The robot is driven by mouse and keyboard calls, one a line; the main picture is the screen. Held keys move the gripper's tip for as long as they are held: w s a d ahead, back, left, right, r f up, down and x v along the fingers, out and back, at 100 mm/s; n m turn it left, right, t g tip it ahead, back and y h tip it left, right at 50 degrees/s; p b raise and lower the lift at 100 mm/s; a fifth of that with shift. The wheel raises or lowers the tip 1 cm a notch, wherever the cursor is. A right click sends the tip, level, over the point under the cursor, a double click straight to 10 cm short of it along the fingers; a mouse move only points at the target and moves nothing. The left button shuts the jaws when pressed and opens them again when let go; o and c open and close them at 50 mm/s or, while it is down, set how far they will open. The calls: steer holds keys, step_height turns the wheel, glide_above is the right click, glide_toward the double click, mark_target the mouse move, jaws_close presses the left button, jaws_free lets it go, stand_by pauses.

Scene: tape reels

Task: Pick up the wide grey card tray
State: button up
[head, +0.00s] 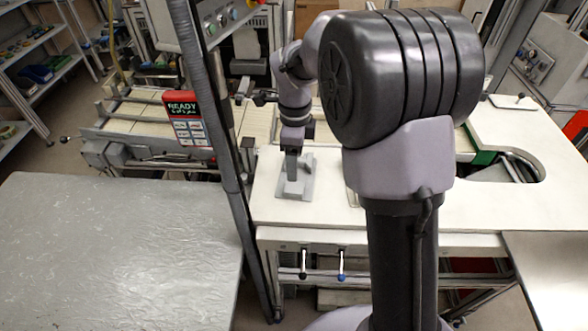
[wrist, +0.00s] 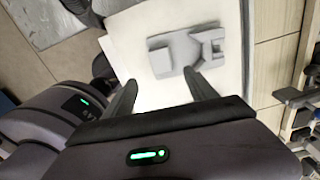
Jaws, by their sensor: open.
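The wide grey card tray (head: 296,190) lies on the white worktop in the head view, partly hidden behind my gripper. In the wrist view the grey tray (wrist: 183,52) shows as a flat base with a raised block at its left and a notched, angled block at its right. My gripper (head: 292,168) points down over the tray in the head view. In the wrist view my gripper (wrist: 159,82) has its two dark fingers apart with nothing between them. The fingertips appear short of the tray, not touching it.
The white worktop (head: 480,205) is largely clear around the tray, with a curved cutout at its right. A dark upright post (head: 225,150) stands left of the worktop. A red READY sign (head: 186,118) and a conveyor are behind. A grey table (head: 110,245) is at the left.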

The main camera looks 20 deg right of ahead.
mark_target(294, 187)
steer(key=f+b, duration=0.1)
steer(key=f, duration=0.2)
steer(key=f+b, duration=0.1)
steer(key=f, duration=0.3)
steer(key=f+b, duration=0.1)
steer(key=f, duration=0.2)
steer(key=shift+w+f, duration=0.25)
steer(key=shift+f, duration=0.15)
steer(key=shift+r, duration=0.15)
steer(key=shift+c, duration=0.9)
jaws_close()
